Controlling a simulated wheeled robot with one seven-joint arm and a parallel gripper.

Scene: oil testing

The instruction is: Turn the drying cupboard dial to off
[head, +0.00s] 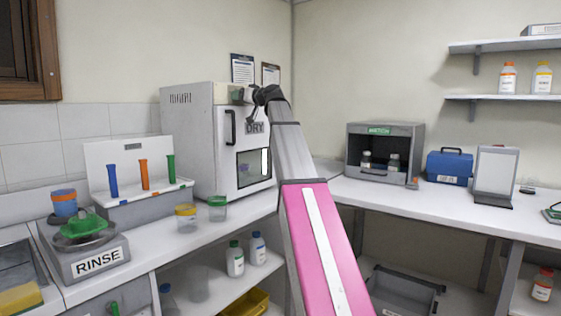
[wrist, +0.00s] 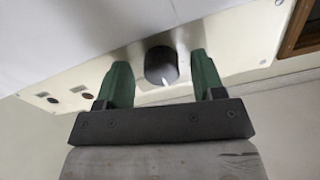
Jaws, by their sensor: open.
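The drying cupboard (head: 187,142) is a white box on the left counter, with a "DRY" label, a dark handle and a window in its front. My gripper (head: 250,94) is at the top of its front, and the dial is hidden there in the head view. In the wrist view, the dark round dial (wrist: 160,63) sits on a pale panel (wrist: 228,50). It bears a short white mark on its lower edge in the picture. The green fingers of my gripper (wrist: 160,66) are open, one on each side of the dial, with gaps visible.
A rack with coloured tubes (head: 140,190) and a rinse station (head: 90,258) stand left of the cupboard. Lidded jars (head: 187,218) stand in front of it. A grey open-fronted cabinet (head: 384,152) and a blue toolbox (head: 449,167) are on the right counter.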

